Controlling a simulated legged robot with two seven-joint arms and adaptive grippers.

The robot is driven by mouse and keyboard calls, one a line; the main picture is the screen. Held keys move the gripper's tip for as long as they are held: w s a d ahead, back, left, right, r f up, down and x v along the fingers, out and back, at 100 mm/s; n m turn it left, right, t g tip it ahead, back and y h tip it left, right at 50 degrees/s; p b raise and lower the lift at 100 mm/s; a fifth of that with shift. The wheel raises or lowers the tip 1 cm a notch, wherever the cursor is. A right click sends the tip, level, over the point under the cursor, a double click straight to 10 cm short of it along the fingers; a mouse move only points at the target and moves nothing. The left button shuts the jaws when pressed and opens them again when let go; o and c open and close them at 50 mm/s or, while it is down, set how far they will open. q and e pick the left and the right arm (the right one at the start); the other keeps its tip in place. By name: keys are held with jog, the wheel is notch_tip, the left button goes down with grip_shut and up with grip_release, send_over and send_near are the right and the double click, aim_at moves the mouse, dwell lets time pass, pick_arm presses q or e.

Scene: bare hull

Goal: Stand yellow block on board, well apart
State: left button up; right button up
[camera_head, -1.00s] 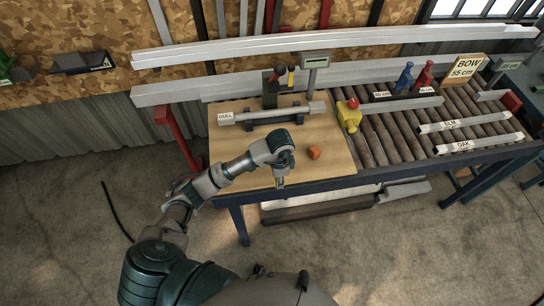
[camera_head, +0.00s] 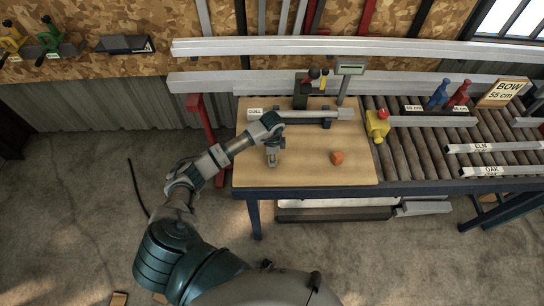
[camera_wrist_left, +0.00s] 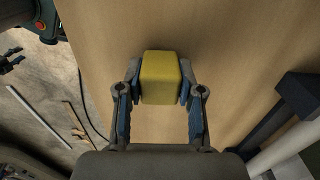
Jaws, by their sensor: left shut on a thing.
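My left gripper (camera_head: 272,163) is over the left part of the wooden board (camera_head: 310,172). In the left wrist view the gripper (camera_wrist_left: 160,88) is shut on the yellow block (camera_wrist_left: 160,78), with a blue-padded finger on each side. The board (camera_wrist_left: 225,40) lies behind the block; I cannot tell whether the block touches it. In the head view the block is hidden by the gripper. An orange block (camera_head: 338,157) sits on the board to the right of the gripper, apart from it. My right gripper is not in view.
A yellow tool with a red knob (camera_head: 378,124) stands at the right edge, beside the rollers (camera_head: 420,150). The board's front middle is clear.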

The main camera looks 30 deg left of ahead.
pick_arm(q)
jog(key=o, duration=1.1)
jog(key=shift+f, duration=0.15)
jog(key=shift+o, duration=0.3)
jog(key=shift+a, duration=0.15)
notch_tip(320, 180, up, 12)
jog(key=shift+b, duration=0.4)
